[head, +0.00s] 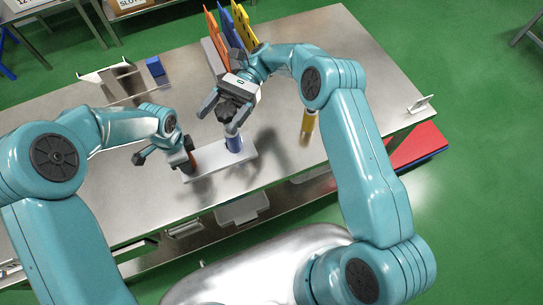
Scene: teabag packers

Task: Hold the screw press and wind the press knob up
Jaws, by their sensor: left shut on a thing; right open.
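The screw press stands on the table with a long pale base plate (225,166). A blue upright cylinder (234,144) stands on the plate towards its right part. An orange-brown part (193,158) shows at the plate's left end. My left gripper (189,160) is down at that end, shut on the orange-brown part, which it largely hides. My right gripper (224,114) is above the blue cylinder with its fingers spread. A dark shape sits between them; I cannot tell whether it is the press knob or part of the gripper.
Orange, blue and yellow upright panels (231,28) stand at the table's back. A blue block (155,67) and a pale stand (107,74) are at the back left. A yellow cylinder (308,122) stands right of the press.

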